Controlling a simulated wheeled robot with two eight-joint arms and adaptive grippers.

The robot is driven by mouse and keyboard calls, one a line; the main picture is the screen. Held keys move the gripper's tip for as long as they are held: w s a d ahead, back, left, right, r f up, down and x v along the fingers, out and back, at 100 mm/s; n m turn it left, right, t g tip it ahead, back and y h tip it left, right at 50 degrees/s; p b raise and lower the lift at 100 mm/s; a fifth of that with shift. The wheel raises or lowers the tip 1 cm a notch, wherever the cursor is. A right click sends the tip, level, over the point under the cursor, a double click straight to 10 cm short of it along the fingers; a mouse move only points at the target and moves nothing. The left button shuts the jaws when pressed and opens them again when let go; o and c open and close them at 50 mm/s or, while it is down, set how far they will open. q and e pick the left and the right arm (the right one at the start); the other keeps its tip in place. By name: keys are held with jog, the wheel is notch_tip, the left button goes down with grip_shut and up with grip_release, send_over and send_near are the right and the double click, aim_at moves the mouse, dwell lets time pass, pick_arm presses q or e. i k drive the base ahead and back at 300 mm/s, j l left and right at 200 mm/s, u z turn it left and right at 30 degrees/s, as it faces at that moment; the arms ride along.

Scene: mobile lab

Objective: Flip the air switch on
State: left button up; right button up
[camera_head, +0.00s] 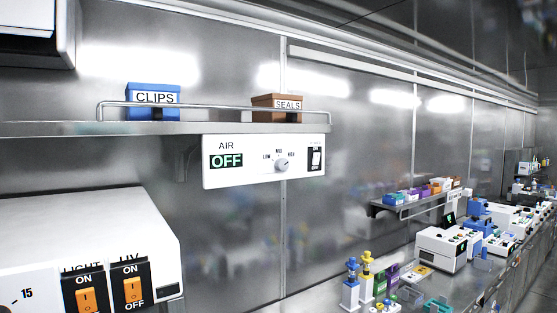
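The air switch (316,159) is a small white rocker on a black plate with ON and OFF marks, at the right end of a white control panel (240,178). The panel hangs under the shelf and also carries a dial (281,164) with LOW, MID and HIGH marks. Its AIR display (226,161) reads OFF in green. The rocker's exact tilt is too small to tell. Neither of my grippers is in view.
The metal shelf (60,129) above the panel has a rail, a blue CLIPS box (152,114) and a brown SEALS box (262,114). A white unit (90,225) with orange LIGHT and UV switches stands at lower left. A crowded bench recedes at right. The space before the panel is clear.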

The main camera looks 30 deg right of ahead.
aim_at(316, 159)
jog(key=z, duration=1.25)
